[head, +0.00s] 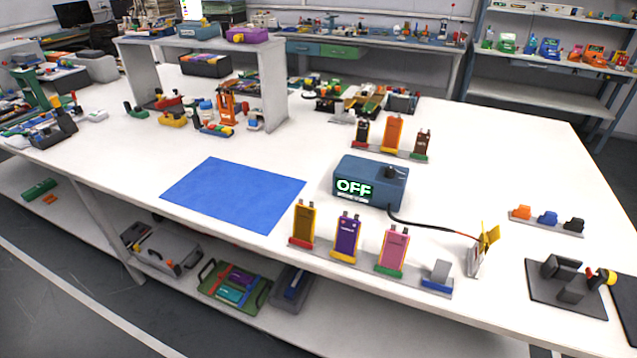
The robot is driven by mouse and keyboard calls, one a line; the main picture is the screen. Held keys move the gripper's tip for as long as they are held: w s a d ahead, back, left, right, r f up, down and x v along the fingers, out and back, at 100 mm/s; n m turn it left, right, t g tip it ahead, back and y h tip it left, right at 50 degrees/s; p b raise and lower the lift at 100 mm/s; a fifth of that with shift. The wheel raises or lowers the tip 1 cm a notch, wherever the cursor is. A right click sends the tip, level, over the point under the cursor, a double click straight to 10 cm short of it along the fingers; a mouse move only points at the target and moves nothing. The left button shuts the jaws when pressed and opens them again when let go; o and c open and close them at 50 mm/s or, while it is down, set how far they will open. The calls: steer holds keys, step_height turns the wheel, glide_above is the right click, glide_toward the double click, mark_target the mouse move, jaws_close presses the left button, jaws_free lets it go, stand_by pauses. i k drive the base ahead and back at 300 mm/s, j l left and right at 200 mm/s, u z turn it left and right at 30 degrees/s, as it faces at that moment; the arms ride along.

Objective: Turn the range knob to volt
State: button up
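A blue-grey meter box (362,186) stands near the middle of the white table in the head view. Its lit front display (354,188) reads OFF in green. A dark round knob (396,172) sits on the box's top at the right; its pointer direction is too small to tell. A dark cable, orange toward its far end, runs from the box to a small stand with yellow flaps (488,238) on the right. My gripper is not in view.
A front rack (322,252) holds yellow, purple and pink pouch cells and has a grey block at its right end. Another rack (388,153) with several cells stands behind the box. A blue mat (233,194) lies left, bare. A dark fixture (566,284) sits at right.

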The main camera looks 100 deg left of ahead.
mark_target(389, 173)
steer(key=u, duration=3.1)
steer(key=i+l, duration=0.1)
steer(key=i, duration=0.15)
steer(key=i+l, duration=0.1)
steer(key=i, duration=0.2)
